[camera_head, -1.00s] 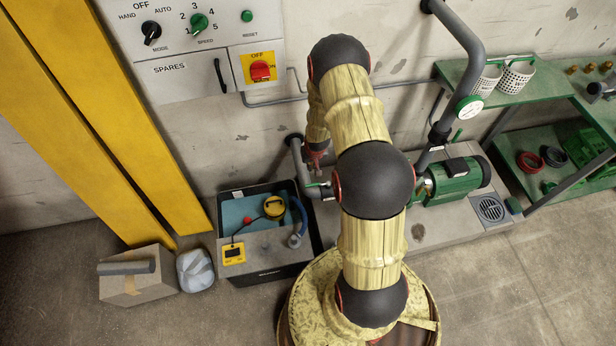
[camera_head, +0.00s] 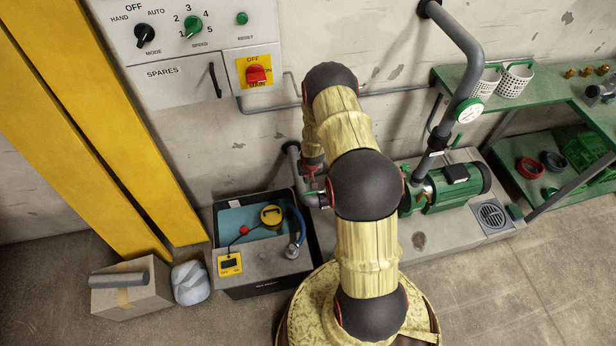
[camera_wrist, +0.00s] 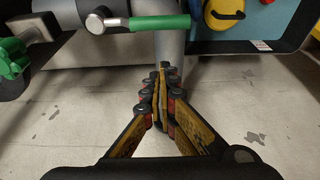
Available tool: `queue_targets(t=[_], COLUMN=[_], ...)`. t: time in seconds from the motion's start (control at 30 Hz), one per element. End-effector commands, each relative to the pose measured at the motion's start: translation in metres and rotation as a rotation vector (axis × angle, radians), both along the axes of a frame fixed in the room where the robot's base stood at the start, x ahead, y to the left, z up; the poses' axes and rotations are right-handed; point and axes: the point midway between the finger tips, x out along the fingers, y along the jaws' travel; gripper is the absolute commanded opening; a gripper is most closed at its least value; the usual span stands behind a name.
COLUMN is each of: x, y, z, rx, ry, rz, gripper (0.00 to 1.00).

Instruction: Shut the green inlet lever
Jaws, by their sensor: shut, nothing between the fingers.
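The green inlet lever (camera_wrist: 160,21) shows near the top of the wrist view. Its green grip lies sideways across a grey pipe (camera_wrist: 170,46), with a bare metal end at its left. My gripper (camera_wrist: 161,72) is shut and empty. Its fingertips are below the lever in that picture, in front of the pipe, and I see a gap between them and the lever. In the head view the grey inlet pipe (camera_head: 294,160) comes out of the wall, left of my arm.
A dark tub (camera_head: 268,286) with a yellow-capped item stands left of the inlet pipe. The green pump (camera_head: 455,187) is to the right, and a green handwheel (camera_wrist: 12,58) is at the wrist view's left. A box (camera_head: 130,295) and the bench (camera_head: 540,90) stand farther out.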

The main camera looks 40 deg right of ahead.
Motion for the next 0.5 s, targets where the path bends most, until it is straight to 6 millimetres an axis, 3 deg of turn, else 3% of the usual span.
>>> queue_targets(t=[0.13, 0.5], x=[0.006, -0.017], y=[-0.003, 0.008], z=[-0.023, -0.014], rx=[0.0, -0.001], ry=[0.0, -0.002], rz=[0.001, 0.001], gripper=[0.0, 0.0])
